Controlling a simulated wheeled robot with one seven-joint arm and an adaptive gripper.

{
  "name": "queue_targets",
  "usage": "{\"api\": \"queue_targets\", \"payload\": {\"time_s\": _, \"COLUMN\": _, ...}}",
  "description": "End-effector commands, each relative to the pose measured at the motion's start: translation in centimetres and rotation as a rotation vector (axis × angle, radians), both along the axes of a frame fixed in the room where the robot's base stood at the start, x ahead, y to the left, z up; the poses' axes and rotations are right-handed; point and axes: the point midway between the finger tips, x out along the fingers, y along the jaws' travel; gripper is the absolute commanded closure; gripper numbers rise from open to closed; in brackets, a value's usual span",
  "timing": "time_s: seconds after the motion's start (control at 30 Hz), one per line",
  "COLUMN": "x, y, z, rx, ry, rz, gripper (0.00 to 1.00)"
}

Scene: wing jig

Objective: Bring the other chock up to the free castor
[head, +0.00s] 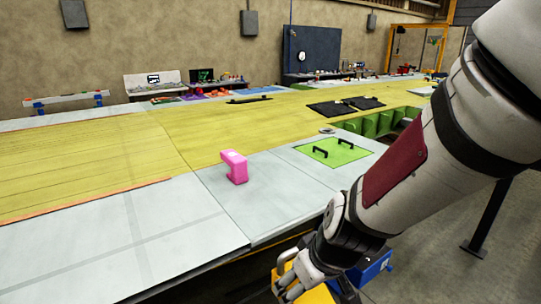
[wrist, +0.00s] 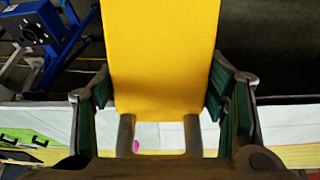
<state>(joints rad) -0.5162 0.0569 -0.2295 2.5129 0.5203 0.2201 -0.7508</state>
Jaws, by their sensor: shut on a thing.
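My gripper (wrist: 160,80) is shut on a yellow chock (wrist: 155,45), with one dark green finger pad on each side of it in the wrist view. In the head view, my gripper (head: 292,278) is low at the bottom right, beside the front edge of the bench. Part of the yellow chock (head: 315,294) shows there, cut by the frame's bottom edge. I cannot make out a castor for certain, nor the other chock.
A blue frame with a black plate (wrist: 38,28) stands at the wrist view's upper left. A blue part (head: 374,269) is beside my gripper in the head view. The long bench (head: 185,215) carries a pink block (head: 236,168) and a green handled plate (head: 335,152).

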Motion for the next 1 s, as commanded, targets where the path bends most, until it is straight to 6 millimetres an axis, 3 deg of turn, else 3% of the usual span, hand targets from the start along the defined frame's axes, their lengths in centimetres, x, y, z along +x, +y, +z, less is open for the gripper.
{"api": "queue_targets", "payload": {"time_s": 0.27, "x": 3.9, "y": -1.2, "z": -1.3, "rx": -0.005, "ry": -0.002, "rz": -0.083, "gripper": 0.95}}
{"api": "queue_targets", "payload": {"time_s": 0.47, "x": 8.1, "y": -2.9, "z": -3.0, "rx": -0.009, "ry": -0.003, "rz": -0.177, "gripper": 0.95}}
{"api": "queue_targets", "payload": {"time_s": 0.8, "x": 18.3, "y": -9.1, "z": -9.2, "rx": -0.006, "ry": -0.002, "rz": -0.427, "gripper": 0.95}}
{"api": "queue_targets", "payload": {"time_s": 1.0, "x": 21.4, "y": -11.8, "z": -11.8, "rx": 0.000, "ry": -0.002, "rz": -0.520, "gripper": 0.95}}
